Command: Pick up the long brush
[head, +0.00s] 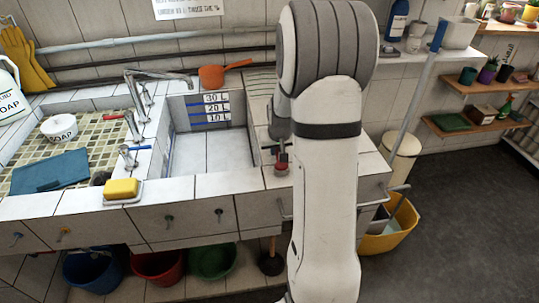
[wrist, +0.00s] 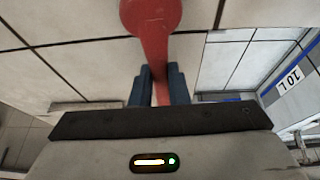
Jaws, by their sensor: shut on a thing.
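My gripper (wrist: 158,75) shows in the wrist view with its blue-grey fingers shut on a red long-handled thing (wrist: 153,32), which I take to be the long brush. Its narrow red shaft passes between the fingers and widens to a rounded end at the top of that view. No bristles are visible. In the head view a small red part (head: 282,158) shows beside my arm, over the tiled ledge right of the sink basin. My arm hides much of that area. I cannot tell whether the brush touches the tiles.
The sink basin (head: 210,152) with its volume labels lies left of my arm. An orange-red pan (head: 212,76) rests on the back ledge. A yellow sponge (head: 122,188) is at the front edge. A yellow bucket (head: 392,235) with a blue-handled pole (head: 420,85) stands right.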

